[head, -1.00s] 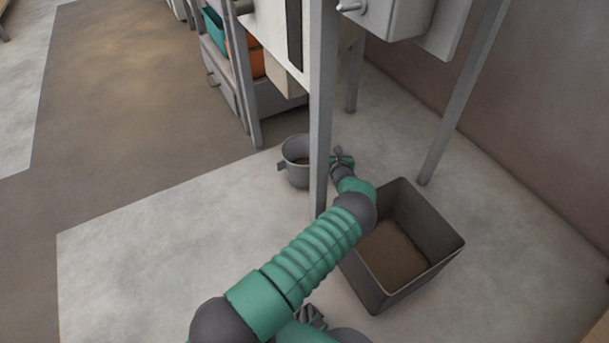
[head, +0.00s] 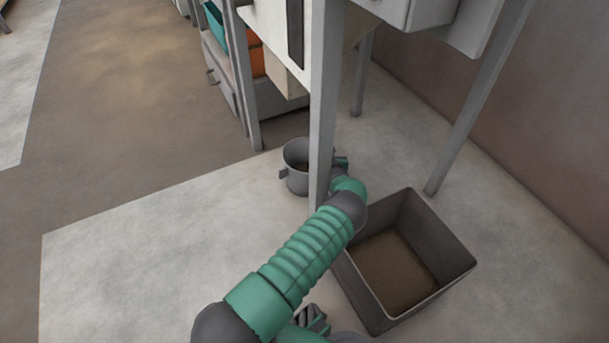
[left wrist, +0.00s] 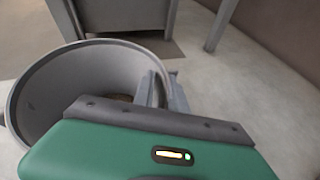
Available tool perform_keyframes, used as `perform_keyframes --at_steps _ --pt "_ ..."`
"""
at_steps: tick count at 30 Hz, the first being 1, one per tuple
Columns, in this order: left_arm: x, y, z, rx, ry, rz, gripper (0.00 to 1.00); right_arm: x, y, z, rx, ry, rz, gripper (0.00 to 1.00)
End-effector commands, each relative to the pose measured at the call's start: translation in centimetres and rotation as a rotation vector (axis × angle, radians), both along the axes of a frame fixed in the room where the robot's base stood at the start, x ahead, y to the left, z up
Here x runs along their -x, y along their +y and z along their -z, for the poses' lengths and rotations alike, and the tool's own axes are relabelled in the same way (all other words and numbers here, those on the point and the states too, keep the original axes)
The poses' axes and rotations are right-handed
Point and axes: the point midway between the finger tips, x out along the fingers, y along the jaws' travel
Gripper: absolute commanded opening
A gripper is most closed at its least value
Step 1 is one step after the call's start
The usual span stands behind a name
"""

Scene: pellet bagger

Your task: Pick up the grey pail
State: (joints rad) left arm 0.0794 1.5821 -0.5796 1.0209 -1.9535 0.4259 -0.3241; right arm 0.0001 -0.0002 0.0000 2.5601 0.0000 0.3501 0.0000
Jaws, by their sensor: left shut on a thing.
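The grey pail (head: 296,158) is upright beside a grey post, which hides its right side in the head view. Some brown material shows inside, and a tab sticks out on its left. My left gripper (head: 341,162) is at the pail's right side. In the left wrist view the pail (left wrist: 42,95) is large, and my left gripper (left wrist: 165,92) is shut on the tab at its right rim. I cannot tell whether the pail touches the floor. My right gripper (head: 313,319) seems to show at the bottom, its jaws unclear.
A grey bin (head: 455,270) with brown material stands right of my left arm. The machine's posts (head: 322,100) rise close to the pail, with another post (head: 470,100) at the right. Teal and orange bins (head: 256,60) sit behind. The pale floor at left is clear.

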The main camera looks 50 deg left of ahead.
Motion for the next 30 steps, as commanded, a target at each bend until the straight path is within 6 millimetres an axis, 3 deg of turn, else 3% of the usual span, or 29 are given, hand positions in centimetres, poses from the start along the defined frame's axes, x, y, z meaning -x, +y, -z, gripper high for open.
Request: perform_keyframes --at_steps 3,19,23,30 --pt "0.1 -0.1 0.2 0.003 0.002 0.0 0.0 0.0 0.0 0.0 0.0 0.0 0.0 0.45" --pt "0.1 -0.1 -0.4 0.002 0.002 0.0 0.0 0.0 0.0 -0.4 0.0 0.0 0.0 0.45" --pt "0.0 -0.1 -2.2 0.002 0.0 -0.001 0.0 0.0 0.0 -1.9 0.0 0.0 0.0 0.45" --pt "-0.1 -0.1 -8.7 0.0 -0.001 0.001 0.0 0.0 0.0 -6.8 0.0 0.0 0.0 0.45"
